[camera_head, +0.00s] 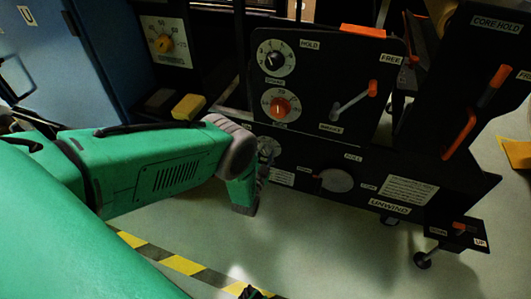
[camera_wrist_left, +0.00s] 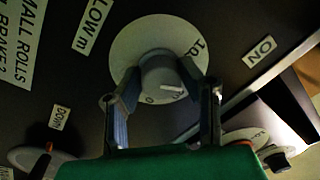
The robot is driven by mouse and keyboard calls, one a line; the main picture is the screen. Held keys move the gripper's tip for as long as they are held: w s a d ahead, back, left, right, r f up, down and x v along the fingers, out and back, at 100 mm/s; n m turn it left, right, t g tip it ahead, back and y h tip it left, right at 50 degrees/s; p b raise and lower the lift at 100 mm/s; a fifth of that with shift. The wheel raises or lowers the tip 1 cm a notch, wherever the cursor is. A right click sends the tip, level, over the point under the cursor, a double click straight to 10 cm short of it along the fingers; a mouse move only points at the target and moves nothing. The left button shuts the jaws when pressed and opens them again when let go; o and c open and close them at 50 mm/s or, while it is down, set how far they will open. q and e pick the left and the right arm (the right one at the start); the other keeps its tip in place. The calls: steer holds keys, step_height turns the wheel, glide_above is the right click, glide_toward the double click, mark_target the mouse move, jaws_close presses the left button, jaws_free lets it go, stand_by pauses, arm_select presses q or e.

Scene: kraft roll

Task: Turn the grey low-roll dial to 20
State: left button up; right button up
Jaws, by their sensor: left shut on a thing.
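The grey low-roll dial (camera_wrist_left: 163,76) shows in the left wrist view, a round knob with a white pointer line on a pale round scale plate (camera_wrist_left: 125,42). A "LOW m" label is beside the plate. The pointer points to the right in that view; most scale numbers are hidden or unreadable. My left gripper (camera_wrist_left: 160,82) has a finger on each side of the knob and is shut on it. In the head view the left gripper (camera_head: 262,172) is at the lower part of the black panel, partly covering the dial's plate (camera_head: 268,144).
Above are a black-knobbed dial (camera_head: 275,60), an orange-knobbed dial (camera_head: 280,106) and an orange-tipped lever (camera_head: 352,102). A grey oval disc (camera_head: 337,180) is to the right. A yellow block (camera_head: 188,107) is left of the panel. The floor in front is open, with striped tape (camera_head: 180,262).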

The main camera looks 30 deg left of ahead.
arm_select(q)
steer(key=o, duration=1.1)
steer(key=shift+w+d+r, duration=0.15)
steer(key=shift+w+r, duration=0.1)
steer(key=shift+w, duration=0.1)
steer(key=shift+s+f, duration=0.1)
steer(key=shift+f, duration=0.05)
steer(key=shift+s+f, duration=0.1)
steer(key=shift+s, duration=0.15)
steer(key=v, duration=1.1)
steer(key=shift+s+d, duration=0.15)
steer(key=shift+s, duration=0.1)
